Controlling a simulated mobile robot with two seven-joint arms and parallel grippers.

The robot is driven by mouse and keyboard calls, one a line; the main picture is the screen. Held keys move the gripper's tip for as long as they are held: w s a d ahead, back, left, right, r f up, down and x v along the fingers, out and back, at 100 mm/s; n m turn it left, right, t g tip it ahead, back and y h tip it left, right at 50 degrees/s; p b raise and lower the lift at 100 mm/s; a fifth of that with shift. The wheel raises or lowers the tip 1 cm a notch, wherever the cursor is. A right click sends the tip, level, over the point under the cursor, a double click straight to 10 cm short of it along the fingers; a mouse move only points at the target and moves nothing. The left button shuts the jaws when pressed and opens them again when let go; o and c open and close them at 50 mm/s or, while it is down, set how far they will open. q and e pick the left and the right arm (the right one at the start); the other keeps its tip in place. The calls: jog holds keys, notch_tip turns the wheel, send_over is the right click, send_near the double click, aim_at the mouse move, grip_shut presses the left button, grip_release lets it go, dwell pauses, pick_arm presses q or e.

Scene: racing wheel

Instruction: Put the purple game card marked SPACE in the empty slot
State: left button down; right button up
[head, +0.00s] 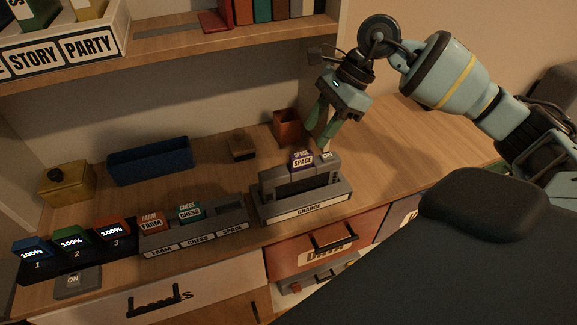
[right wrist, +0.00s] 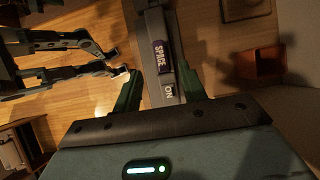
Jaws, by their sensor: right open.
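The purple SPACE card (head: 302,160) stands upright in the grey CHARGE dock (head: 308,209). In the right wrist view the purple card (right wrist: 162,56) lies ahead between my fingers, beside the dock's ON key (right wrist: 168,92). My right gripper (head: 321,131) is open and empty, above and just behind the right end of the dock; its fingers also show in the right wrist view (right wrist: 158,88). The grey rack (head: 194,239) has slots labelled FARM, CHESS and SPACE. A red FARM card (head: 151,222) and teal CHESS card (head: 189,212) fill two; the SPACE slot (head: 230,209) is empty. My left gripper is not seen.
An orange box (head: 289,127) stands behind the dock, near my right gripper. A blue bin (head: 150,166) and yellow box (head: 66,184) are at the back left. A row of 100% modules (head: 76,243) stands left of the rack. The desk right of the dock is clear.

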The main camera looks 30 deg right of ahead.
aim_at(302, 154)
jog(key=shift+a+f, duration=0.2)
jog(key=shift+f, duration=0.35)
jog(key=shift+p+x, duration=0.55)
jog(key=shift+x, duration=2.8)
grip_shut()
